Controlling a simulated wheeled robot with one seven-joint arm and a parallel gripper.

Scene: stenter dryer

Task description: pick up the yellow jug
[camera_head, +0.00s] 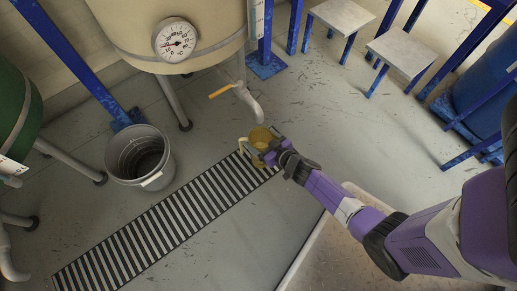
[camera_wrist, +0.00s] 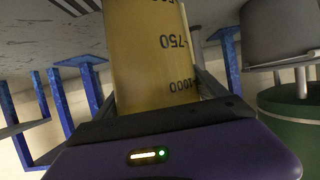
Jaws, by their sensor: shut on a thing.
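The yellow jug (camera_head: 261,138) is in my gripper (camera_head: 268,150) in the head view, above or at the far end of the striped floor grate. In the wrist view the jug (camera_wrist: 150,60) fills the middle and shows dark scale marks, 750 and 1000. My gripper's jaws (camera_wrist: 155,95) sit on both sides of the jug and are shut on it. In the head view a pale handle or spout shows at the jug's left side. I cannot tell whether the jug's base touches the floor.
A grey bucket (camera_head: 140,156) stands left of the grate (camera_head: 165,230). A cream tank (camera_head: 170,25) with a dial gauge and a drain tap (camera_head: 247,100) is just behind the jug. Two small stools (camera_head: 402,52) and a blue barrel (camera_head: 485,90) stand right. Open floor lies between.

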